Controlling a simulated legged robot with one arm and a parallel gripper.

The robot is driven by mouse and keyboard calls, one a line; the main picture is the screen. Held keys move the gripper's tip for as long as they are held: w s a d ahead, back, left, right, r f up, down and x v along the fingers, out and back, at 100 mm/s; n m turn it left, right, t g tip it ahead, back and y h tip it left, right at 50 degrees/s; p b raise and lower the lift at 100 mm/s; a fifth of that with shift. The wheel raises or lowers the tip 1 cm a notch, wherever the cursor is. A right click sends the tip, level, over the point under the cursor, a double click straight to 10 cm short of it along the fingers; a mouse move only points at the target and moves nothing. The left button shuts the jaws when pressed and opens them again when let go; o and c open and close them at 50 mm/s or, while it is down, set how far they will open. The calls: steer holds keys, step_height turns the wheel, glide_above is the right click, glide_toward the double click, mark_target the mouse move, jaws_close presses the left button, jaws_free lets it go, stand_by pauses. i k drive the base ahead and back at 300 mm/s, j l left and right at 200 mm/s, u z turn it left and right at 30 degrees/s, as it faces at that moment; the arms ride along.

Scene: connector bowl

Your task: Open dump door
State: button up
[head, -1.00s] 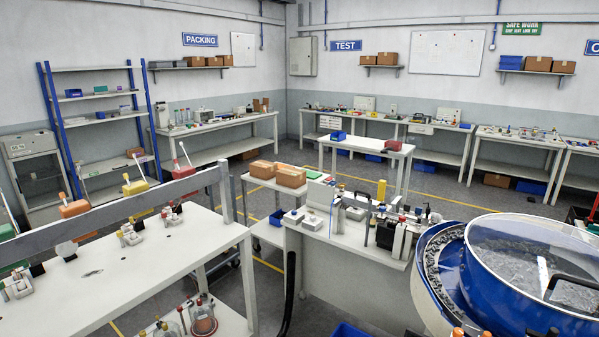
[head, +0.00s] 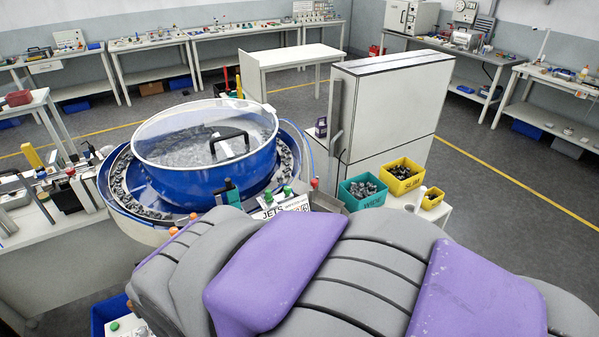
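The blue feeder bowl (head: 165,183) stands left of centre, with small grey parts on its outer track. A clear lid (head: 178,122) with a black handle (head: 230,137) covers it, and a heap of grey parts shows through. A small teal and dark fitting (head: 228,192) sits at the bowl's front right edge. I cannot tell which part is the dump door or whether it is open. My gripper is not in view. Grey and purple parts of my body fill the lower foreground and hide what lies behind them.
A tall white cabinet (head: 385,105) stands right of the bowl. A teal bin (head: 362,203) and a yellow bin (head: 405,190) with parts are in front of it. A white bench (head: 45,245) lies left. Open grey floor (head: 510,225) lies at right.

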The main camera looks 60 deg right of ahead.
mark_target(313, 182)
steer(key=z, duration=1.95)
steer(key=i+j+z, duration=0.1)
steer(key=i, duration=0.2)
steer(key=i+j, duration=0.2)
steer(key=i+z, duration=0.05)
steer(key=i, duration=0.05)
